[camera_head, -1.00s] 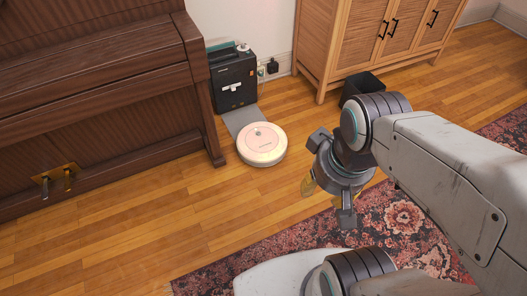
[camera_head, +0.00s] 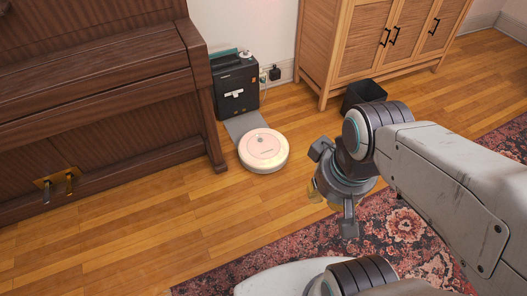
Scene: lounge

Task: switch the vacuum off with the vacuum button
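The robot vacuum (camera_head: 263,152), a round, pale pinkish-white disc, sits on the wooden floor at the front of its black dock (camera_head: 236,92). A small round mark shows on its top towards the dock; I cannot tell whether it is the vacuum button. My gripper (camera_head: 333,187) is to the right of the vacuum in the picture and nearer to me, apart from it. Its fingers are spread wide. Something yellowish shows by the fingers, too small to identify.
A dark piano (camera_head: 100,90) stands at left, with its leg near the dock. A wooden cabinet (camera_head: 375,45) and a black bin (camera_head: 363,93) are behind my arm. A patterned rug (camera_head: 400,225) lies below. The floor in front of the vacuum is clear.

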